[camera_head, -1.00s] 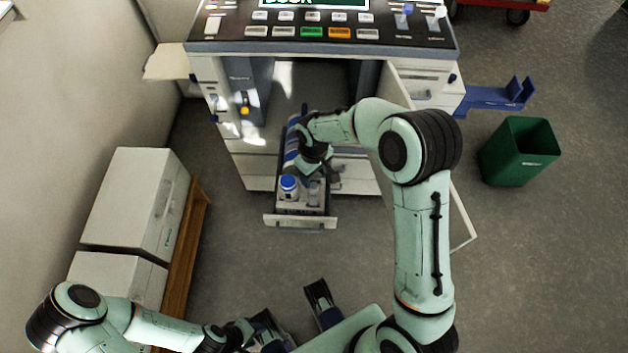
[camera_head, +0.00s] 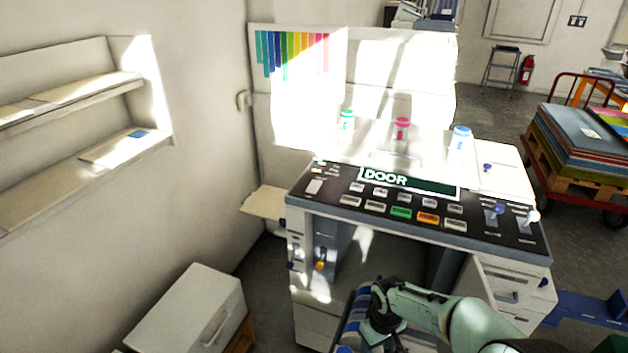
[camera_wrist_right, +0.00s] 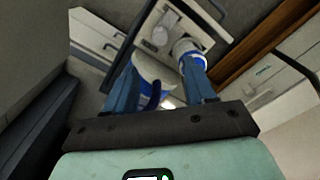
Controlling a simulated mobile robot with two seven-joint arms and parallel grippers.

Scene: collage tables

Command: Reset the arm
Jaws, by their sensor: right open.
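My right arm (camera_head: 440,308) reaches in from the lower right in the head view. Its gripper (camera_head: 375,312) is at the front of the machine's open bay, partly hidden by its own wrist. In the right wrist view the two blue fingers of the gripper (camera_wrist_right: 160,85) stand apart. A white rounded object with a blue strip (camera_wrist_right: 152,76) shows between or just beyond them; I cannot tell whether it touches them. A blue-ringed white bottle (camera_wrist_right: 186,48) stands beyond, close to one finger. My left gripper is out of view.
The machine (camera_head: 400,208) has a button panel and a DOOR display. Several capped bottles, one pink-topped (camera_head: 401,128), stand on its top. A loaded cart (camera_head: 580,150) stands at right. An open drawer (camera_wrist_right: 165,20) shows in the wrist view.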

